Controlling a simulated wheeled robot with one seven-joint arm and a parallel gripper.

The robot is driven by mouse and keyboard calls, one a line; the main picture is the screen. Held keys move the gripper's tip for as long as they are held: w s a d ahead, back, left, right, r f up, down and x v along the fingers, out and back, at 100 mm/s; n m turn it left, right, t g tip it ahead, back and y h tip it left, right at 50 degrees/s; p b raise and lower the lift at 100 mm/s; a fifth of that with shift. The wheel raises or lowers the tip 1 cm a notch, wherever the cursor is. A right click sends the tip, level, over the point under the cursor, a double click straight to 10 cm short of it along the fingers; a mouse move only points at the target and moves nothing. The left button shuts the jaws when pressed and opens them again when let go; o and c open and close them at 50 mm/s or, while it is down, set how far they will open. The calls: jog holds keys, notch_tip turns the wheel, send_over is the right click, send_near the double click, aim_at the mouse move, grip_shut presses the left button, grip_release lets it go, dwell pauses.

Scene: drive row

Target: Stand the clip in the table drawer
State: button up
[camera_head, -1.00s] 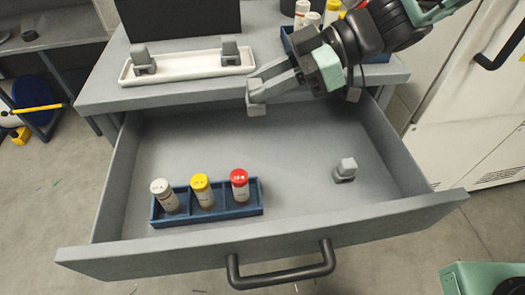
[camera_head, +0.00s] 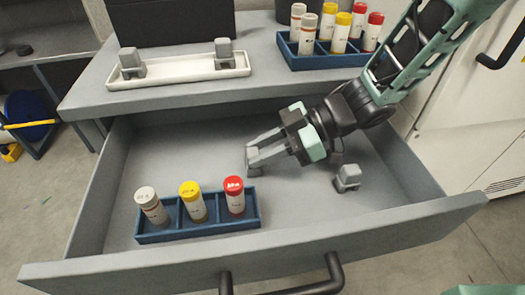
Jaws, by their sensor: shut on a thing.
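My gripper (camera_head: 254,157) is low inside the open table drawer (camera_head: 165,160). It is shut on a small grey clip, mostly hidden by the fingers. The held clip is just behind the blue rack in the drawer; I cannot tell whether it touches the drawer floor. Two more grey clips, a left one (camera_head: 131,63) and a right one (camera_head: 224,54), stand on the white tray (camera_head: 180,74) on the table top.
A blue rack (camera_head: 160,238) with white-, yellow- and red-capped vials stands at the drawer's front left. Another blue rack (camera_head: 310,61) with several vials stands on the table at right. A black box (camera_head: 170,18) is at the back. Drawer floor is free at the left rear.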

jog(key=o, duration=1)
jog(key=shift+f, duration=0.1)
jog(key=shift+r, duration=0.25)
jog(key=p+v, duration=0.2)
jog(key=v, duration=0.5)
jog(key=shift+d, duration=0.2)
jog(key=shift+r, duration=0.1)
